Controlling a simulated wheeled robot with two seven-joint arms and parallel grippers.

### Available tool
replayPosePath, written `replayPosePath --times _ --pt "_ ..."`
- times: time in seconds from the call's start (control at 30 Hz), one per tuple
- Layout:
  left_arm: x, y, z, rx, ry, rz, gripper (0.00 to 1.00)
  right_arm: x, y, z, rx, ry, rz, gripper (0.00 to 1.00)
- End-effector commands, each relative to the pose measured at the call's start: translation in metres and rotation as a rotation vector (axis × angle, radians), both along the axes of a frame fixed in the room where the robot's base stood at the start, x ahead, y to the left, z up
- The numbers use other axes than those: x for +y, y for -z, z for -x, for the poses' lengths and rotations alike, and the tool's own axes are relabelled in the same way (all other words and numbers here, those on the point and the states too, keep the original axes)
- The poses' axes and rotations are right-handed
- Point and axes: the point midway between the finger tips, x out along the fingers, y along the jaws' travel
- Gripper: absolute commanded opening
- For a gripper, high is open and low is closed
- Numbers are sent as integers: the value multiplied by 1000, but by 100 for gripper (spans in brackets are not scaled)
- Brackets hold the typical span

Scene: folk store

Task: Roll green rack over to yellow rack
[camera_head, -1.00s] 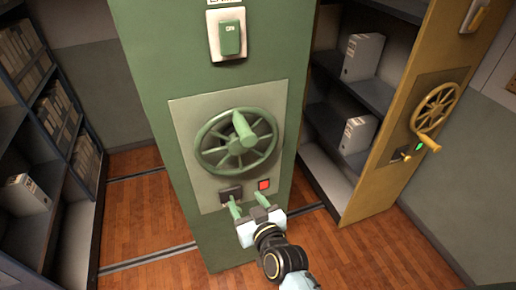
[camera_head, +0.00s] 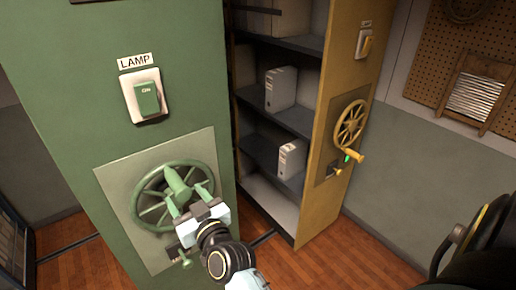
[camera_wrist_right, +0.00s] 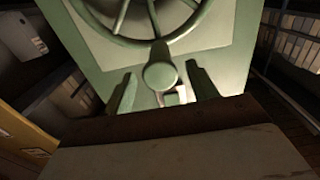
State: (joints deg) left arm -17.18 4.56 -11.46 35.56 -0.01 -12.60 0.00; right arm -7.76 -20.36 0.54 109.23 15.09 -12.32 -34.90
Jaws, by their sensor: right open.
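The green rack (camera_head: 60,110) stands at the left in the head view. Its end panel carries a spoked green handwheel (camera_head: 150,207) with a knob (camera_head: 176,182) sticking out; the wheel also shows in the wrist view (camera_wrist_right: 128,38). My right gripper (camera_head: 187,198) is in front of the wheel. Its fingers (camera_wrist_right: 162,90) are open, one on each side of the knob; I cannot tell whether they touch it. The yellow rack (camera_head: 320,205) stands to the right, with a yellow handwheel (camera_head: 350,124) and a small green light (camera_head: 347,158). My left gripper is out of view.
Floor rails run along the wooden floor (camera_head: 340,255). A pegboard (camera_head: 430,60) hangs at right.

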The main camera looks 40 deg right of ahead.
Motion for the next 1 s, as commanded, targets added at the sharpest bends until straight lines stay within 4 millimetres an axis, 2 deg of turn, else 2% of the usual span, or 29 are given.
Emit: replayPosePath --times 0.43,0.57,1.0 --pt "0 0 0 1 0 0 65 0 -1 -55 -2 -1 -2 58" --pt "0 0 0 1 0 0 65 0 0 -53 0 0 -1 58" --pt "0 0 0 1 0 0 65 0 0 -63 1 0 0 58"
